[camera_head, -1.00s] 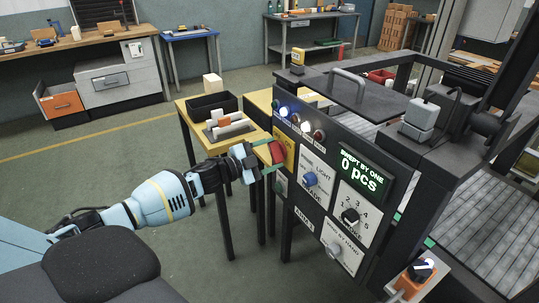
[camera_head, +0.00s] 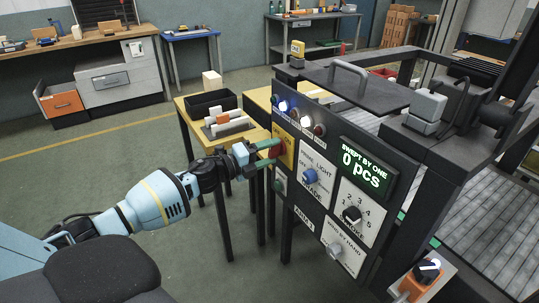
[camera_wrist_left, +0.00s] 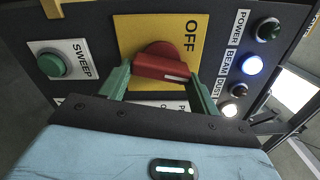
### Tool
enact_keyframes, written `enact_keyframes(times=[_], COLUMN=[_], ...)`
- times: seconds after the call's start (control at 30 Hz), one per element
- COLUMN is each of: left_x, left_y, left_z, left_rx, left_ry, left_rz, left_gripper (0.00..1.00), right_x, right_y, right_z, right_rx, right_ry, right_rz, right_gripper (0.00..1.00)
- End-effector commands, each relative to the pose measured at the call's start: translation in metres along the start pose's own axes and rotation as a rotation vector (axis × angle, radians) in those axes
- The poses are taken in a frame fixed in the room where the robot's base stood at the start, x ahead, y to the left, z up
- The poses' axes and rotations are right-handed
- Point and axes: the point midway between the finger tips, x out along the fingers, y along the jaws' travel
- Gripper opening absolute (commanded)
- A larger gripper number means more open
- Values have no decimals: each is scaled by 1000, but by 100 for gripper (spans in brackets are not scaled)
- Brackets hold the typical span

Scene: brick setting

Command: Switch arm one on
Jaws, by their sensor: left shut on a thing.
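A red rotary switch knob (camera_wrist_left: 163,66) sits on a yellow plate (camera_wrist_left: 128,30) marked OFF in the left wrist view. The knob lies crosswise there, with a white mark toward its right end. My left gripper (camera_wrist_left: 160,84) is shut on the knob, one green finger on each side. In the head view my left gripper (camera_head: 264,154) meets the yellow plate (camera_head: 285,142) at the panel's left end, and its fingers hide part of the knob. The display (camera_head: 362,173) reads "SWEPT BY ONE 0 pcs". My right gripper is not in view.
A green SWEEP button (camera_wrist_left: 53,65) is left of the plate. The blue knob (camera_head: 311,176) and black knob (camera_head: 351,215) are farther right. A yellow table (camera_head: 193,130) stands behind my left arm.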

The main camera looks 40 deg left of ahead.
Motion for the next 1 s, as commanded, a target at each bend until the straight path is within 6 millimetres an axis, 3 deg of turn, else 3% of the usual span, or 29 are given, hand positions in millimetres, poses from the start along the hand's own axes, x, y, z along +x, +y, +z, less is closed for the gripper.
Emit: enact_keyframes(times=[0.5, 1.0], left_x=[0, 0], left_y=[4, 3], left_z=[1, 2], left_rx=[421, 561], left_ry=[-1, -1], left_rz=[2, 1], left_gripper=[39, 39], right_x=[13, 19], right_y=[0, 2], right_z=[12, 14], right_rx=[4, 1], right_ry=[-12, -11], right_rz=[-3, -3], right_gripper=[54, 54])
